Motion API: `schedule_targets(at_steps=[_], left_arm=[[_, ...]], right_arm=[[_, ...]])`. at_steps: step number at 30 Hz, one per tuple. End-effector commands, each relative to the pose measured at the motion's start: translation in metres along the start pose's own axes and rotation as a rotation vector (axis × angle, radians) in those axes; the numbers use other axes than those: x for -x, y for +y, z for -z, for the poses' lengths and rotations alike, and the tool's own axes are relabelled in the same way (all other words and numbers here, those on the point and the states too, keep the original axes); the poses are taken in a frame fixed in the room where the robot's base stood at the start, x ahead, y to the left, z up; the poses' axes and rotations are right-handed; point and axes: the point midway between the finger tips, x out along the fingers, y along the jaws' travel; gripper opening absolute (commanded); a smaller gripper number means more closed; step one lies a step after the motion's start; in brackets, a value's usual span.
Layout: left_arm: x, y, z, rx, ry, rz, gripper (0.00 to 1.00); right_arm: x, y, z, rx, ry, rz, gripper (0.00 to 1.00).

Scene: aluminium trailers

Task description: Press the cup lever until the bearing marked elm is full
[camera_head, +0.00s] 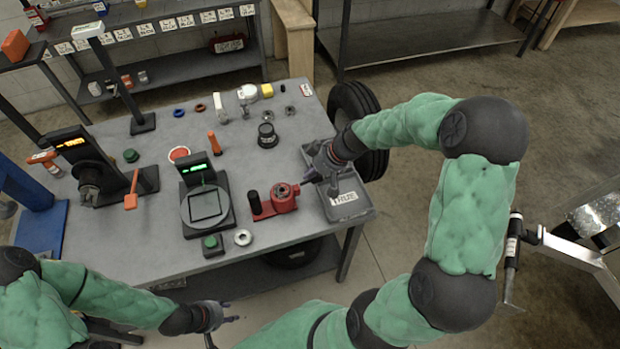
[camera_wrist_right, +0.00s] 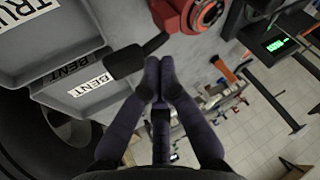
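A red cup tool (camera_head: 284,198) stands near the table's front, right of the scale; its round cup top also shows in the right wrist view (camera_wrist_right: 205,14). A black lever grip (camera_wrist_right: 135,58) reaches from it toward the grey trays. My right gripper (camera_head: 334,184) hangs by the trays, right of the red tool. In the wrist view its fingertips (camera_wrist_right: 160,70) are together, close to the lever grip with nothing visible between them; contact is unclear. A pale ring-shaped bearing (camera_head: 243,237) lies in front of the scale. No elm mark is readable. My left gripper (camera_head: 219,321) is open and empty before the table.
A grey tray (camera_head: 352,215) labelled TRUE is at the table's right edge; another labelled BENT (camera_wrist_right: 99,88) adjoins it. A scale (camera_head: 213,222) with a green display and a green button (camera_head: 210,242) stand left of the red tool. Small rings and bottles lie at the back.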

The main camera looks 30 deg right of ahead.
Motion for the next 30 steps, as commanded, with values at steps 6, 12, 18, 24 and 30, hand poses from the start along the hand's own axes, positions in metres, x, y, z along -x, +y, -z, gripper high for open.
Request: schedule_targets(at_steps=[6, 12, 18, 24, 30], left_arm=[[-0.0028, -0.001, 0.0001, 0.0, 0.0, 0.0, 0.4], [-0.0047, -0.0017, 0.0002, 0.0, 0.0, 0.0, 0.4], [-0.0066, -0.0024, 0.0003, 0.0, 0.0, 0.0, 0.4], [-0.0086, -0.0031, 0.0003, 0.0, 0.0, 0.0, 0.4], [-0.0105, -0.0037, 0.0004, 0.0, 0.0, 0.0, 0.4]], right_arm=[[-0.0029, 0.0008, -0.0025, -0.001, -0.003, 0.001, 0.0], [-0.0043, 0.0015, -0.0037, -0.001, -0.003, 0.002, 0.0], [-0.0058, 0.0022, -0.0048, -0.001, -0.004, 0.002, 0.0], [-0.0071, 0.003, -0.0058, -0.001, -0.004, 0.003, 0.0], [-0.0083, 0.0038, -0.0068, -0.001, -0.004, 0.003, 0.0]])
